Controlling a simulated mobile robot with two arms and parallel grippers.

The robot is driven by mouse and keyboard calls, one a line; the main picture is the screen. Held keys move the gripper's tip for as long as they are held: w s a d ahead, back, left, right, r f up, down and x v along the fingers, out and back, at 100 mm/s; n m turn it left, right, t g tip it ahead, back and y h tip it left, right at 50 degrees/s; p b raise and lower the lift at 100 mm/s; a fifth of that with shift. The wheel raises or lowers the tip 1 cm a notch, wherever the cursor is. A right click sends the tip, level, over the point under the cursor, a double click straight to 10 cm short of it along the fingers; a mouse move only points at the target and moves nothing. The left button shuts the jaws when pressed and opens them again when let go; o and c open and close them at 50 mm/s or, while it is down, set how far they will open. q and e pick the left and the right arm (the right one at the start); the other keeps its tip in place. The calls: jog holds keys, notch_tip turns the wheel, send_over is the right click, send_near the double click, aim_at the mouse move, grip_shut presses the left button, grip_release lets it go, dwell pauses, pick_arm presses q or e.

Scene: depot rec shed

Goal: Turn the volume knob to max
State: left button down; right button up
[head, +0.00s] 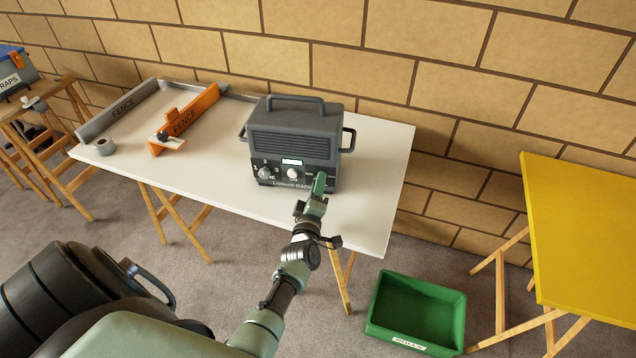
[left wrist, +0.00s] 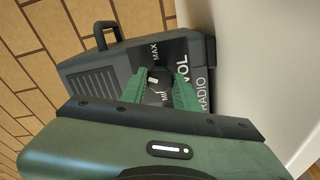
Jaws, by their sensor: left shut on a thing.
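A dark grey radio (head: 295,140) with a top handle stands on a white table (head: 225,185). The black volume knob (left wrist: 157,88) shows in the left wrist view on the radio's front, beside "VOL", between "MAX" and partly covered "MIN" lettering. A small light mark shows on the knob; its exact direction is hard to read. My left gripper (head: 318,185) is at the right end of the radio's front. Its green fingers (left wrist: 158,92) are shut on the knob, one on each side. In the head view the gripper hides this knob. My right gripper is not in view.
Two other knobs (head: 264,172) (head: 292,174) and a lit display (head: 291,162) are on the radio's front. A green crate (head: 416,310) is on the floor.

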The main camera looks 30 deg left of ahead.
pick_arm(q)
jog(key=m+p, duration=0.1)
jog(key=m, duration=0.5)
jog(key=shift+p, duration=0.3)
jog(key=m, duration=0.5)
jog(key=shift+f+m+p, duration=0.1)
jog(key=shift+m+p, duration=0.2)
jog(key=shift+m, duration=0.1)
jog(key=c, duration=1.1)
grip_release()
jog(key=shift+o, duration=0.2)
jog(key=shift+s, duration=0.1)
